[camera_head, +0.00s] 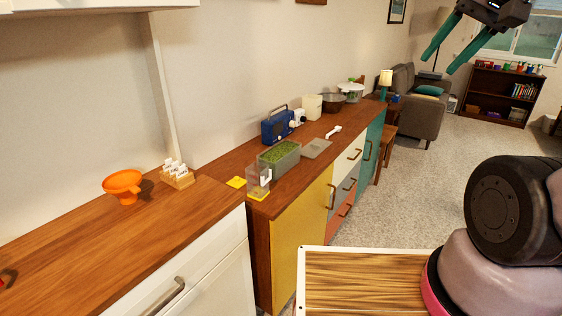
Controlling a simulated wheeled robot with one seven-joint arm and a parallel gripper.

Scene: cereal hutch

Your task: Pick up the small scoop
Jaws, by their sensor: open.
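A small white scoop (333,132) lies on the wooden top of the long sideboard, near its front edge and right of a flat grey mat or tray (316,149). Nothing covers it. My gripper (438,65) shows at the top right, with two teal fingers spread apart and nothing between them. It is held up in the air, well apart from the scoop in the picture.
A green-filled clear bin (279,158), a clear container with a white handle (258,181), a blue radio (277,126) and a cream canister (312,106) stand on the sideboard. Carpet (420,170) is clear.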

